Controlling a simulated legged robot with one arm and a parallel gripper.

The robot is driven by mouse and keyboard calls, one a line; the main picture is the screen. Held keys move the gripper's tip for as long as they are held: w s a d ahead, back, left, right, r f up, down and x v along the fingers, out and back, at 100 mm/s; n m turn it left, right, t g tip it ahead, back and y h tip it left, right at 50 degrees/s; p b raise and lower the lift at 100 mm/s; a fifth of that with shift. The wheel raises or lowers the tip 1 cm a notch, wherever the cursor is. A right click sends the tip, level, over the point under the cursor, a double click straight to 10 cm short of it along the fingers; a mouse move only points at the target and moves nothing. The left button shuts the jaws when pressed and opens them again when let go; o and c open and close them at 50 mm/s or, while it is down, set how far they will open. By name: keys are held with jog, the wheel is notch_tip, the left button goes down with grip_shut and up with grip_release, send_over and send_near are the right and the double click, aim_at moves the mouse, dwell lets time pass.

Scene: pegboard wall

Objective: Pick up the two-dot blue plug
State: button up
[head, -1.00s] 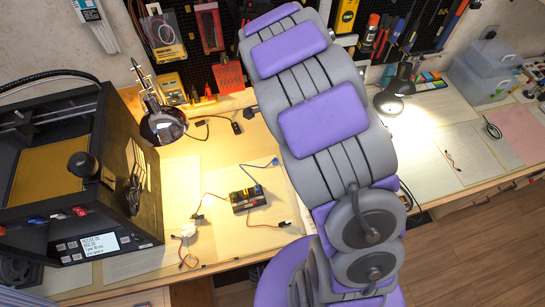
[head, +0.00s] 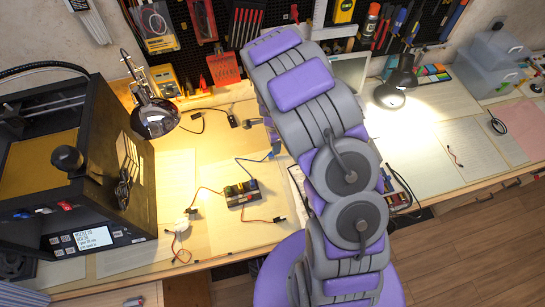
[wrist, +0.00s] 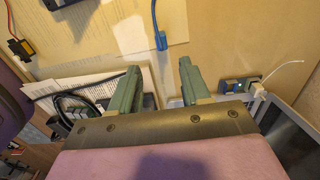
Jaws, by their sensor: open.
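A blue plug (wrist: 160,41) on a blue cable lies on the light wooden bench in the wrist view, just beyond my gripper's fingertips. In the head view the blue plug (head: 275,151) shows beside my arm, its cable running to a small dark box (head: 241,193). I cannot make out any dots on it. My gripper (wrist: 159,68) is open and empty, its two green-grey fingers either side of the plug's line. In the head view my arm hides most of the gripper.
A black printer-like machine (head: 75,170) and a lamp (head: 153,112) stand at left. A second lamp (head: 390,95) stands right of my arm. In the wrist view a blue module (wrist: 232,88) with a white plug (wrist: 257,89) sits close to the right finger. Paper sheets lie flat around.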

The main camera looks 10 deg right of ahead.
aim_at(270, 154)
jog(key=shift+f, duration=0.75)
jog(key=shift+a+f, duration=0.4)
jog(key=f, duration=0.1)
jog(key=f+b, duration=0.1)
jog(key=f, duration=0.2)
jog(key=shift+w+a+f, duration=0.15)
jog(key=shift+w+a, duration=0.1)
jog(key=shift+a, duration=0.15)
jog(key=shift+d+f, duration=0.2)
jog(key=shift+d, duration=0.35)
jog(key=shift+a+r, duration=0.1)
jog(key=shift+a, duration=0.45)
jog(key=c, duration=0.7)
jog(key=shift+c, duration=0.8)
jog(key=shift+d, duration=0.45)
grip_shut()
